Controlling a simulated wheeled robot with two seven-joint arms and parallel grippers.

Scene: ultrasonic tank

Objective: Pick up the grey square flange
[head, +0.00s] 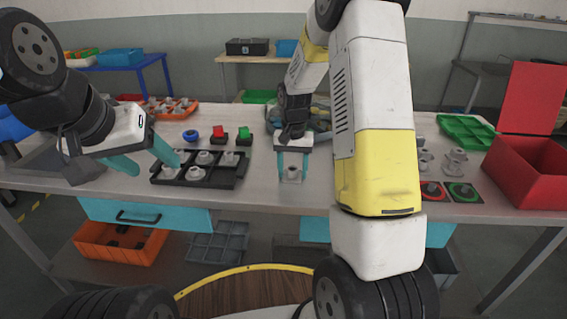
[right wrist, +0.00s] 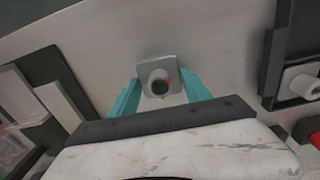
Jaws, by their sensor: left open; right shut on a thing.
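The grey square flange (head: 292,174) is at the middle of the table in the head view. In the right wrist view the flange (right wrist: 149,87) shows its square plate and round hub with a dark bore. My right gripper (head: 292,178) is shut on it, with one teal finger on each side. Whether the flange touches the table or hangs just above it, I cannot tell. My left gripper (head: 157,167) is open and empty, above the left end of the black compartment tray (head: 200,184).
The tray holds several grey flanges. Behind it are a blue ring (head: 190,135), a red block (head: 218,132) and a green block (head: 244,132). At right are more grey parts (head: 456,160), a green tray (head: 467,131) and a red bin (head: 528,172).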

